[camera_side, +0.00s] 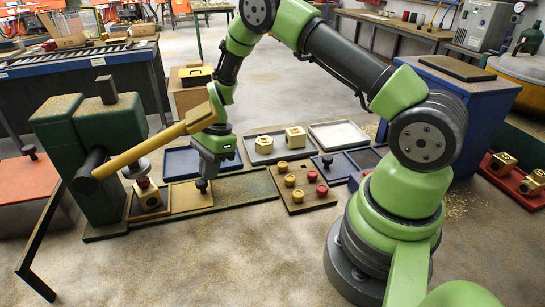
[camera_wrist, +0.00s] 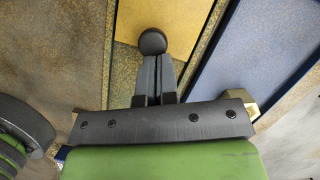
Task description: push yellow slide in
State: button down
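The yellow slide (camera_side: 188,200) is a flat yellow plate in the track beside the green press, with a black ball knob (camera_side: 202,185) standing near its right end. In the wrist view the slide (camera_wrist: 178,22) lies beyond my fingers and the knob (camera_wrist: 152,41) shows at their tips. My gripper (camera_side: 204,177) points down at the knob. In the wrist view its fingers (camera_wrist: 155,68) lie side by side with only a thin line between them. They look shut, close to or touching the knob; I cannot tell which. A brass block with a red top (camera_side: 149,196) sits left of the slide, under the press.
The green press (camera_side: 75,150) stands at left, its yellow lever (camera_side: 150,148) reaching over the slide close to my wrist. A board with brass and red pieces (camera_side: 303,188) is right of the track.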

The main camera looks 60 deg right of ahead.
jog(key=shift+s+d, duration=0.2)
jog(key=shift+d, duration=0.25)
jog(key=d, duration=0.2)
jog(key=s+d, duration=0.1)
jog(key=shift+d+r, duration=0.1)
jog(key=shift+r, duration=0.2)
notch_tip(320, 180, up, 17)
jog(key=s+n+t, duration=0.1)
jog(key=s+n, duration=0.2)
jog(key=n, duration=0.1)
jog(key=s+a+r+n+t, duration=0.1)
jog(key=s+a+r+n, duration=0.1)
jog(key=s, duration=0.4)
jog(key=s+a+r+n+t+h, duration=0.1)
jog(key=s+a+r+n+t, duration=0.1)
jog(key=s+n, duration=0.4)
jog(key=s+a+r+n+t, duration=0.2)
jog(key=s+a+r+n, duration=0.2)
jog(key=s+r+n, duration=0.1)
jog(key=shift+s+a+r+n, duration=0.3)
jog(key=shift+s+r, duration=0.1)
jog(key=shift+s, duration=0.3)
